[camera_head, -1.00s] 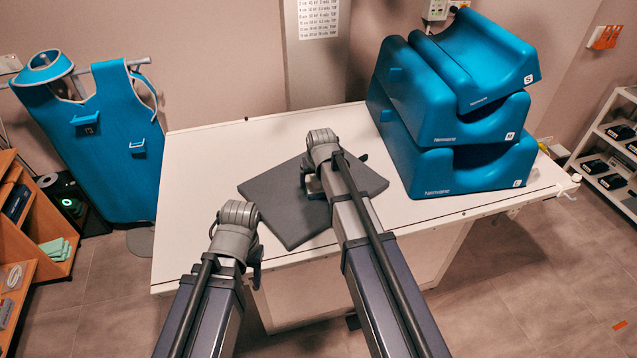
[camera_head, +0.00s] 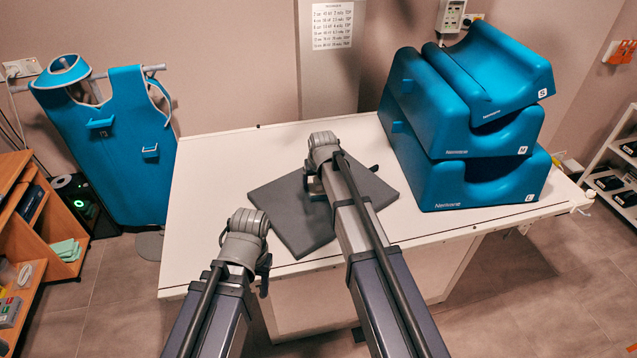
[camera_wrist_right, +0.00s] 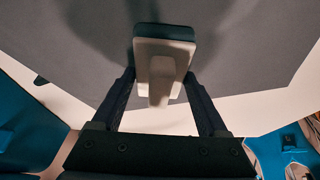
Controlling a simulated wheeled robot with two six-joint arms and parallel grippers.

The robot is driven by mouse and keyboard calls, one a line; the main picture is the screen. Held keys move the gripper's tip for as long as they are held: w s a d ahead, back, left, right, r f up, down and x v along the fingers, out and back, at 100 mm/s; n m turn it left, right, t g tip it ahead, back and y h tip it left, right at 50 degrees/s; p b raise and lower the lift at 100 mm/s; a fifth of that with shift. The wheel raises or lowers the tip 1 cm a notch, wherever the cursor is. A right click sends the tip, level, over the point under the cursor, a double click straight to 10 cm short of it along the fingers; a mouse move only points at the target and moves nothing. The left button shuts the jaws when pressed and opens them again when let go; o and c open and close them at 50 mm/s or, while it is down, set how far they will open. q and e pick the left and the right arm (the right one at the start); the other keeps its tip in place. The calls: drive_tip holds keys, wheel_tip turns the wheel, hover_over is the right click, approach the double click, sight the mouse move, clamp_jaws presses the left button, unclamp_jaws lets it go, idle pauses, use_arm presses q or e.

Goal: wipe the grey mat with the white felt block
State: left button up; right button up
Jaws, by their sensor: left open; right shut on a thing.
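The grey mat (camera_head: 290,222) lies on the white table, turned at an angle. My right gripper (camera_head: 315,188) is over its middle, largely hidden by its own wrist in the head view. In the right wrist view its fingers (camera_wrist_right: 157,95) are shut on the pale grip of the white felt block (camera_wrist_right: 163,50), which has a dark edge on its far side. The block is at the mat surface with a shadow around it; whether it touches cannot be told. My left gripper (camera_head: 264,275) is open and empty, near the table's front edge, left of the mat.
Stacked blue cushions (camera_head: 470,190) stand on the table right of the mat. The white table top (camera_head: 215,200) is clear to the left and behind. A blue apron (camera_head: 120,140) hangs at the left. Shelves stand at both sides.

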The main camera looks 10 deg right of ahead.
drive_tip(key=shift+w+a, duration=0.25)
drive_tip(key=shift+w, duration=0.35)
drive_tip(key=shift+w+a, duration=0.3)
drive_tip(key=shift+w, duration=0.35)
drive_tip(key=shift+w+a, duration=0.25)
drive_tip(key=shift+w, duration=0.35)
drive_tip(key=shift+f, duration=0.15)
drive_tip(key=shift+s, duration=0.15)
drive_tip(key=shift+s+d, duration=0.3)
drive_tip(key=shift+s, duration=0.3)
drive_tip(key=shift+s+d, duration=0.25)
drive_tip(key=shift+s, duration=0.35)
drive_tip(key=shift+s+d, duration=0.3)
drive_tip(key=shift+s, duration=0.3)
drive_tip(key=shift+s+d, duration=0.25)
drive_tip(key=shift+s, duration=0.4)
drive_tip(key=shift+s+d, duration=0.3)
drive_tip(key=shift+s, duration=0.35)
drive_tip(key=shift+s+d, duration=0.25)
drive_tip(key=shift+s, duration=0.4)
drive_tip(key=shift+s, duration=0.1)
drive_tip(key=shift+s+d, duration=0.4)
drive_tip(key=shift+s, duration=0.45)
drive_tip(key=shift+s+d, duration=0.4)
drive_tip(key=shift+s, duration=0.45)
